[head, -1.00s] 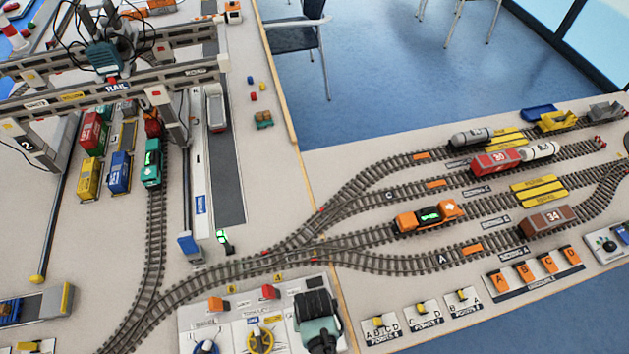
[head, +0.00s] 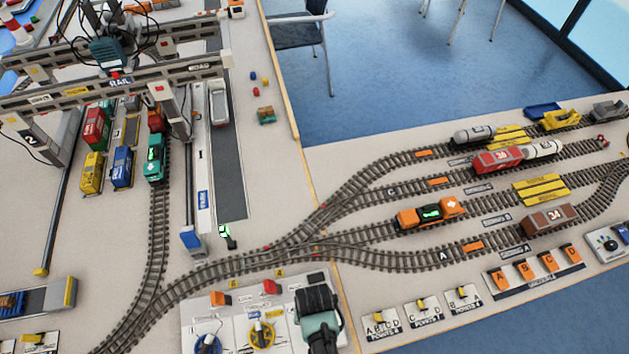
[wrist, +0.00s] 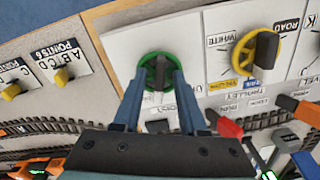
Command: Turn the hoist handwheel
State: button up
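In the wrist view a green handwheel (wrist: 157,72) with a dark bar across its middle sits on a white panel. I take it for the hoist handwheel; its label is hidden. My gripper (wrist: 159,78) is directly over it, with its two blue fingers apart at either side of the wheel. The dark bar shows between the fingers, with gaps. In the head view my gripper (head: 320,325) covers this wheel at the right end of the panel.
A yellow handwheel (head: 262,336) and a blue handwheel (head: 208,344) stand to its left. A red lever (head: 270,287) and an orange lever (head: 220,298) are behind them. Railway track runs behind the panel. The gantry crane (head: 110,85) stands at the upper left.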

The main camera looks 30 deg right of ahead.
jog(key=shift+r, duration=0.1)
notch_tip(320, 180, up, 13)
dwell(0.7)
dwell(1.0)
